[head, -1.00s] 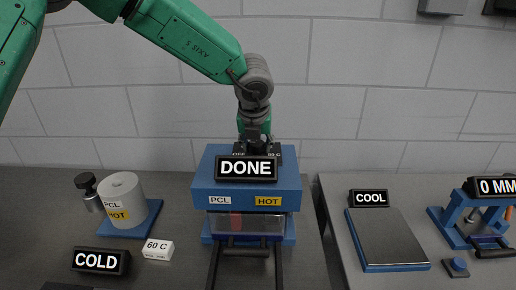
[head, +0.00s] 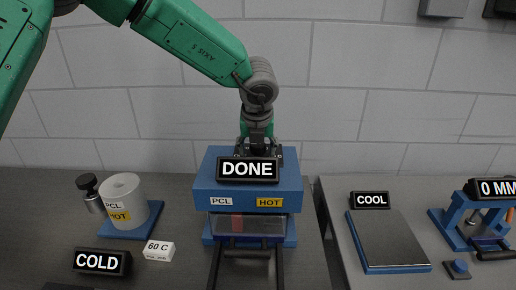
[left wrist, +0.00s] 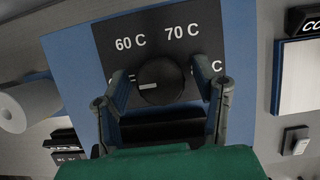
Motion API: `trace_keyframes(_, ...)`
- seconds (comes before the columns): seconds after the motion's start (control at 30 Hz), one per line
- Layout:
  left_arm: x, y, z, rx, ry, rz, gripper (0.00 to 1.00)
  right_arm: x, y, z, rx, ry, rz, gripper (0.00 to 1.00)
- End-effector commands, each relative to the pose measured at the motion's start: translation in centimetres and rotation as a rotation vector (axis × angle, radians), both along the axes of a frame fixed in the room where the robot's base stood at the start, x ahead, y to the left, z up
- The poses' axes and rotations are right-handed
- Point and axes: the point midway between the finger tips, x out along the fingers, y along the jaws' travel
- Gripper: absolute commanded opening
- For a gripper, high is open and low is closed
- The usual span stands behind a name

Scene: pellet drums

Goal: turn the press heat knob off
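The blue press (head: 205,190) carries a DONE display (head: 249,170) and PCL and HOT labels on its front. Its round black heat knob (left wrist: 160,80) shows in the left wrist view on a dark dial plate (left wrist: 113,38). The plate reads 60 C and 70 C at the top. The knob's white mark points left, toward a label mostly hidden behind a finger. My left gripper (head: 258,150) is over the press top. In the left wrist view its open fingers (left wrist: 163,85) stand on either side of the knob, with gaps visible. My right gripper is not in view.
A COOL display (head: 370,200), a flat metal plate (head: 388,240) and a blue device (head: 465,228) stand right. A gap separates the two tables.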

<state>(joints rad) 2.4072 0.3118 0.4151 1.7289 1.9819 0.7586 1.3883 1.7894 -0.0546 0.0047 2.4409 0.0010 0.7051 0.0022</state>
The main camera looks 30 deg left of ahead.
Motion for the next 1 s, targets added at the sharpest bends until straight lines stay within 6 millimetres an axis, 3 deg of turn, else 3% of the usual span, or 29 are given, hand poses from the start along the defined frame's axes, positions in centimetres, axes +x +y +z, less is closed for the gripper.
trace_keyframes(0.27,-0.3,-0.3,1.7,-0.002,-0.008,-0.001,0.54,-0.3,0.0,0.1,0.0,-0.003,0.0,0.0)
trace_keyframes(0.7,-3.3,-1.7,9.5,-0.002,-0.003,0.0,0.54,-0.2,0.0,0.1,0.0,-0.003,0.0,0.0)
trace_keyframes(1.0,-4.0,-2.0,11.0,-0.001,0.001,0.001,0.54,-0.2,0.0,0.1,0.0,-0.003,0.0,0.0)
